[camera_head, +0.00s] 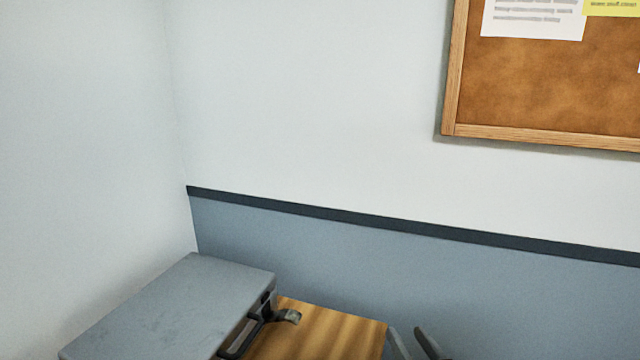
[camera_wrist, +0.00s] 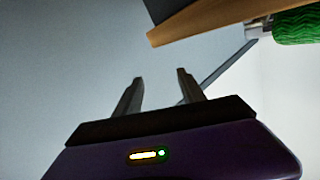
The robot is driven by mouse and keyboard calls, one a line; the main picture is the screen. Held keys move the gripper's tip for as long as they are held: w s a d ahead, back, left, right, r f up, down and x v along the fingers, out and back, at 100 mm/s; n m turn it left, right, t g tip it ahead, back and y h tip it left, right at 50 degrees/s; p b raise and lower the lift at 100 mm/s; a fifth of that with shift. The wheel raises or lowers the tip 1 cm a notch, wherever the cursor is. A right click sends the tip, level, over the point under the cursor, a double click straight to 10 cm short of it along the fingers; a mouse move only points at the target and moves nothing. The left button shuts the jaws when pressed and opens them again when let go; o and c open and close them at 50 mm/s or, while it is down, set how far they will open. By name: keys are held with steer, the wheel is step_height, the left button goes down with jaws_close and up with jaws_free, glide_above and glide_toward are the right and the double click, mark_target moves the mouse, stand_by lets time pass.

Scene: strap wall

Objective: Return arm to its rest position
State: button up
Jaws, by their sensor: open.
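My gripper (camera_wrist: 160,75) is open in the wrist view, with its two fingers apart and nothing between them. In the head view, two dark finger-like shapes at the bottom edge, right of the wooden surface, appear to be my gripper (camera_head: 413,342). The rest of my arm is out of view there.
A grey box (camera_head: 180,305) with a dark handle or strap (camera_head: 262,318) stands beside the wooden surface (camera_head: 325,330). A wooden edge (camera_wrist: 200,20) and a green cylindrical thing (camera_wrist: 296,26) are near the fingers in the wrist view. A corkboard (camera_head: 550,85) hangs above.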

steer(key=s+d+g+h+p, duration=0.1)
steer(key=s+h+p, duration=0.1)
steer(key=s, duration=2)
steer(key=s+d+r+g+h+p, duration=0.1)
steer(key=s+d+h+p, duration=0.1)
steer(key=s, duration=2)
steer(key=shift+p, duration=0.4)
steer(key=shift+d, duration=0.1)
